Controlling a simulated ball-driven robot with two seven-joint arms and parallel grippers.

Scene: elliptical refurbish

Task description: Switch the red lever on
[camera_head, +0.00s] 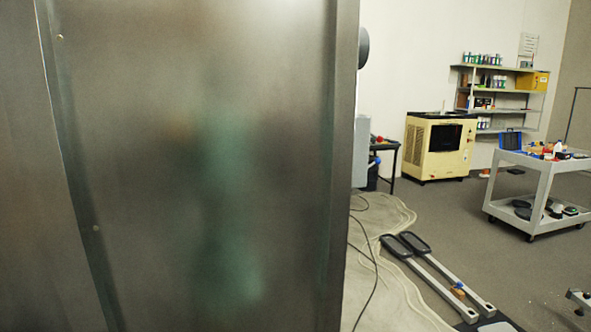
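I cannot make out a red lever in the head view. A large brushed metal panel (200,170) fills the left and middle of the view, close to me, with a blurred greenish reflection on it. Part of a grey box (361,150) shows just past the panel's right edge, and whatever is behind the panel is hidden. A small red item (376,139) shows near that box, too small to identify. Neither of my grippers is in view.
A dark table (395,147), a cream machine (437,146) and wall shelves (507,92) stand at the back. A grey cart (540,168) with items stands right. Two long dark-ended bars (440,270) and cables lie on the floor. Grey floor (520,260) between bars and cart is fairly clear.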

